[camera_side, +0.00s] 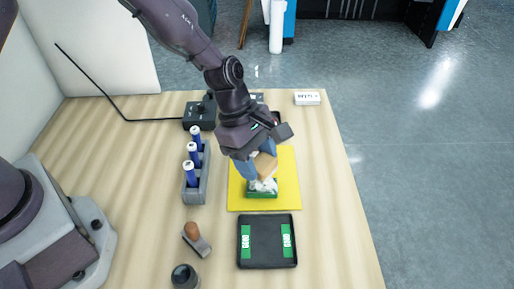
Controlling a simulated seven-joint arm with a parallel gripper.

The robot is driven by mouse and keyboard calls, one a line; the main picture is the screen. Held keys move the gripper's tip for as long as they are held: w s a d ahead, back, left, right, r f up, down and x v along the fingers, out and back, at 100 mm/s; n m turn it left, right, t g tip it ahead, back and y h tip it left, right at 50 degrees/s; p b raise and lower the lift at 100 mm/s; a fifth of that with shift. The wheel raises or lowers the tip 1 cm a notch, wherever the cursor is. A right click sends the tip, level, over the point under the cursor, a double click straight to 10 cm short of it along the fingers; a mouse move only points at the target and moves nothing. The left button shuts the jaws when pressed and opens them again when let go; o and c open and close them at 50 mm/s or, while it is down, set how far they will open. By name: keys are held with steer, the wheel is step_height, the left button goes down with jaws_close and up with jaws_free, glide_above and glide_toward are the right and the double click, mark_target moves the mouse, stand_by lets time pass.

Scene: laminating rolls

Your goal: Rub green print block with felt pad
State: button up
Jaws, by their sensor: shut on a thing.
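My gripper (256,168) points down over the yellow mat (288,175). It is shut on a tan and white pad (265,167), which looks like the felt pad. A green print block (262,192) lies on the mat right below the pad. The pad's lower part seems to be at the block's top, but I cannot tell whether they touch. My fingers and the pad hide part of the block.
A black tray (267,262) with green pieces lies in front of the mat. A grey rack (196,182) of blue tubes stands left. A wooden-handled tool (194,237) and dark cup (184,276) are front left. A black box (199,114) and white box (307,98) stand behind.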

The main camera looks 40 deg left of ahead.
mark_target(262, 191)
steer(key=shift+f, duration=3.2)
steer(key=shift+w+a+f, duration=0.2)
steer(key=shift+w+f, duration=0.05)
steer(key=shift+f, duration=0.2)
steer(key=shift+w+a+f, duration=0.2)
steer(key=shift+w+f, duration=0.05)
steer(key=shift+f, duration=0.2)
steer(key=shift+c, duration=0.3)
steer(key=shift+w+a, duration=1)
steer(key=shift+w, duration=0.1)
steer(key=s+d, duration=0.2)
steer(key=s, duration=0.1)
steer(key=shift+s+d, duration=0.1)
steer(key=shift+d, duration=0.3)
steer(key=shift+s+a, duration=0.15)
steer(key=shift+a, duration=0.1)
steer(key=shift+w+a, duration=1.25)
steer(key=shift+w, duration=0.3)
steer(key=shift+s+d, duration=1.3)
steer(key=shift+s, duration=0.2)
steer(key=shift+r, duration=4.15)
